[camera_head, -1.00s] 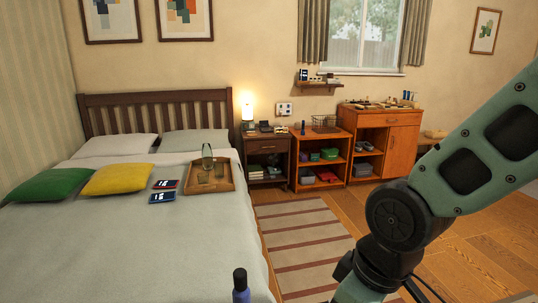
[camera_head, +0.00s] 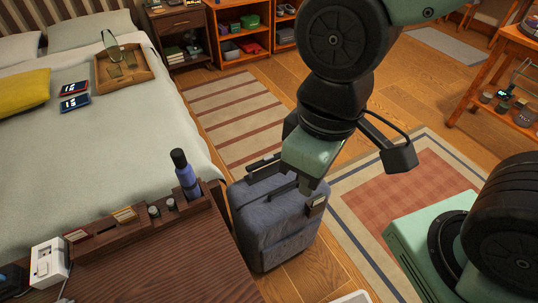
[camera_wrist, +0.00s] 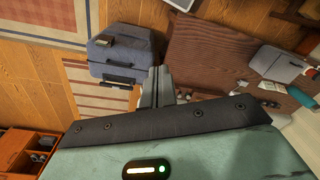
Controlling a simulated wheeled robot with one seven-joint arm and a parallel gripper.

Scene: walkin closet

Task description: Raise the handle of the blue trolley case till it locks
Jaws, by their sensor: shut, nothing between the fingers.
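The blue trolley case (camera_head: 272,225) stands upright on the floor beside the brown desk. It also shows in the wrist view (camera_wrist: 125,50), left of my fingers. A dark handle bar (camera_head: 264,166) lies low over its top at the bed side. A dark grip (camera_wrist: 118,80) shows on the case in the wrist view. A pale tag (camera_head: 316,205) is at its right edge. My gripper (camera_head: 307,188) is over the right part of the case in the head view, with its tips partly hidden. In the wrist view my gripper's fingers (camera_wrist: 160,72) are together and empty.
The desk (camera_head: 165,262) is close on the left, with a blue bottle (camera_head: 186,175), an organiser and a white box (camera_head: 49,264). The bed (camera_head: 110,140) lies behind it. A rug (camera_head: 425,185) and open floor lie right of the case.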

